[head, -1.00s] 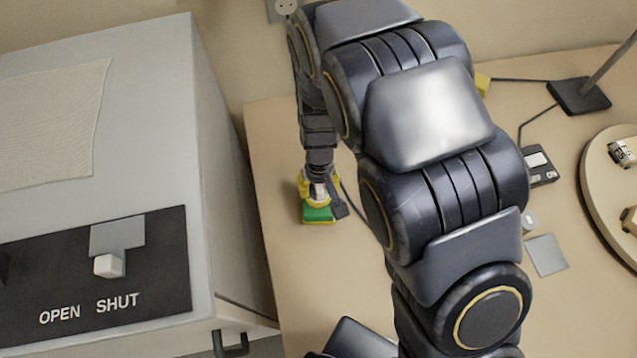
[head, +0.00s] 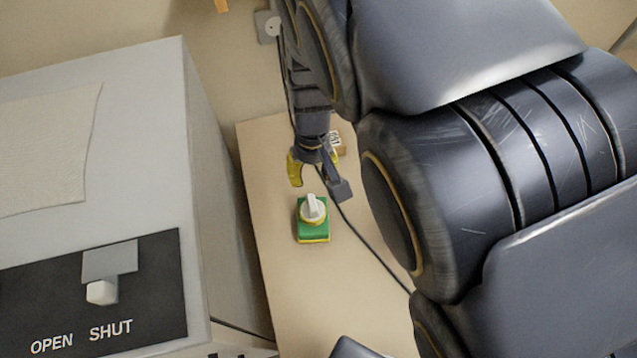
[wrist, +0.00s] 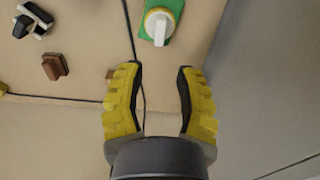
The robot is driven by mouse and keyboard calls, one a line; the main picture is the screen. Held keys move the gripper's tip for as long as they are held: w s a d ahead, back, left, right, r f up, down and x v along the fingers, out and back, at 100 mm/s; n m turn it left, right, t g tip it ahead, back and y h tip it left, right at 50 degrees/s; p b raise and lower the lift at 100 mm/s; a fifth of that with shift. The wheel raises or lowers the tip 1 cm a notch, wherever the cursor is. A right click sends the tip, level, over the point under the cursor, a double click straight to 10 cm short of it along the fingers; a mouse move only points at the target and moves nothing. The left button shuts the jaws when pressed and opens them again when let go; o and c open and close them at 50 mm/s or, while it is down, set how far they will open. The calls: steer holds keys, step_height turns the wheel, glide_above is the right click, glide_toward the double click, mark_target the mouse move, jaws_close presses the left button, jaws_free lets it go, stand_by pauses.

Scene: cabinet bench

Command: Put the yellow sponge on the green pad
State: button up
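My gripper (head: 314,172) is open, with two yellow fingers apart and nothing between them. It also shows in the wrist view (wrist: 159,72). A green block (head: 312,230) with a yellow lower edge lies on the bench, just below the gripper in the head view and apart from it. A white knob (head: 312,207) on a round base stands on it. The same green block (wrist: 177,12) and knob (wrist: 160,28) are at the top of the wrist view, beyond the fingertips. I cannot make out a separate yellow sponge or a plain green pad; my arm hides much of the bench.
A grey cabinet (head: 80,110) with an OPEN/SHUT slider (head: 102,291) stands at the left. A dark cable (head: 362,240) crosses the bench. A small labelled box (head: 337,143) lies behind the gripper. A brown block (wrist: 55,66) shows in the wrist view.

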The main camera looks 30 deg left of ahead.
steer(key=shift+r, duration=0.2)
steer(key=d+r+m, duration=0.2)
steer(key=d+r, duration=0.2)
steer(key=d, duration=0.3)
steer(key=d+r+m, duration=0.2)
steer(key=d+r, duration=0.1)
steer(key=d, duration=0.5)
steer(key=s+d+r+m, duration=0.2)
steer(key=s+d, duration=0.4)
steer(key=s+d+r+m+g, duration=0.1)
steer(key=s+d+r+m, duration=0.1)
steer(key=s+d, duration=0.4)
steer(key=shift+s+d+r+m, duration=0.15)
steer(key=shift+s+r+m, duration=0.1)
steer(key=shift+s+m, duration=0.2)
